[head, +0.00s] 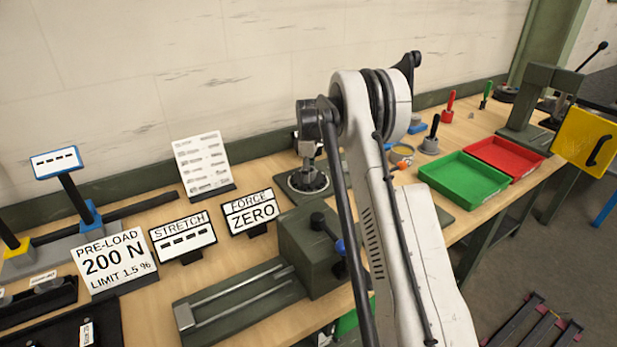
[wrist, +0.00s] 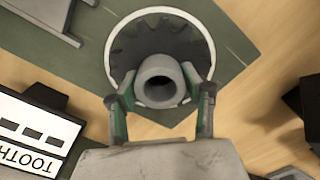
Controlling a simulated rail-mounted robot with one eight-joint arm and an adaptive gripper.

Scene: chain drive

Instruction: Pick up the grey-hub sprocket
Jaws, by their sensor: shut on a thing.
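The grey-hub sprocket is a dark toothed disc (wrist: 135,42) with a hollow grey hub standing up from its middle. It lies inside a pale ring on a dark green mat (wrist: 232,62) in the wrist view. In the head view the sprocket (head: 308,184) is beneath my gripper (head: 309,158), beside the wall. In the wrist view my gripper (wrist: 160,88) has one finger on each side of the hub and is shut on it. I cannot tell whether the disc touches the mat.
A white board (head: 203,162) stands left of the sprocket. The FORCE ZERO sign (head: 250,211) and a dark green block with rails (head: 310,250) are in front. Green (head: 463,181) and red (head: 504,156) trays lie to the right.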

